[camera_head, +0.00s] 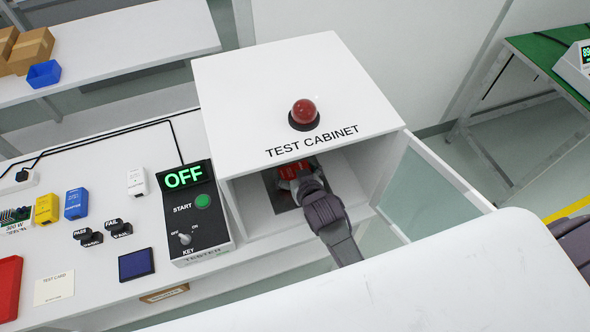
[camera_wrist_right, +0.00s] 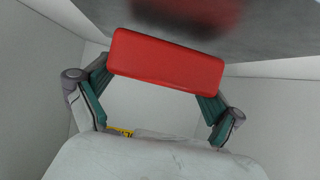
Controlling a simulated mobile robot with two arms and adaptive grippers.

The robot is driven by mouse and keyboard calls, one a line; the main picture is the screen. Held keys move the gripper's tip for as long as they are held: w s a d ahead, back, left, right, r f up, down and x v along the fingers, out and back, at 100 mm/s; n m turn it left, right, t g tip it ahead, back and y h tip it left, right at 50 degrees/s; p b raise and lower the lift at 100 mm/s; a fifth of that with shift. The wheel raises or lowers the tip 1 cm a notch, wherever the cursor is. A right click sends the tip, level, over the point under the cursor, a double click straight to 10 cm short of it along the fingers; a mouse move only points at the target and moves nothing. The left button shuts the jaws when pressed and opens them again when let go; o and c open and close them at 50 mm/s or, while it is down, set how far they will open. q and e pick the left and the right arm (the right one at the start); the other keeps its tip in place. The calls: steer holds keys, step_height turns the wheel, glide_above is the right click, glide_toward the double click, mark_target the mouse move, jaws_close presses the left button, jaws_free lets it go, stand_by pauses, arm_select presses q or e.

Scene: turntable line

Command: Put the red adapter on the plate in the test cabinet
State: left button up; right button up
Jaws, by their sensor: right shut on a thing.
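The white test cabinet (camera_head: 300,80) stands at the centre with its front open and its glass door (camera_head: 425,185) swung out to the right. My right gripper (camera_head: 299,180) reaches through the opening. It is shut on the red adapter (camera_head: 287,171), which is partly hidden by the gripper in the head view. In the right wrist view the adapter (camera_wrist_right: 168,60) sits between the green-padded fingers of the gripper (camera_wrist_right: 160,78). The grey plate (camera_wrist_right: 275,25) shows a dark red reflection of the adapter, with a gap between them. My left gripper is not in view.
A black tester (camera_head: 198,218) reading OFF stands left of the cabinet. A yellow adapter (camera_head: 46,208), a blue one (camera_head: 76,203), a white one (camera_head: 137,181) and a red tray (camera_head: 9,285) are on the table. The cabinet walls are close around my gripper.

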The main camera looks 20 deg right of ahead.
steer(key=shift+f+b, duration=0.4)
steer(key=shift+f, duration=0.1)
steer(key=o, duration=1.1)
steer(key=shift+o, duration=0.2)
steer(key=shift+f, duration=0.1)
steer(key=v, duration=1.2)
steer(key=shift+d, duration=0.1)
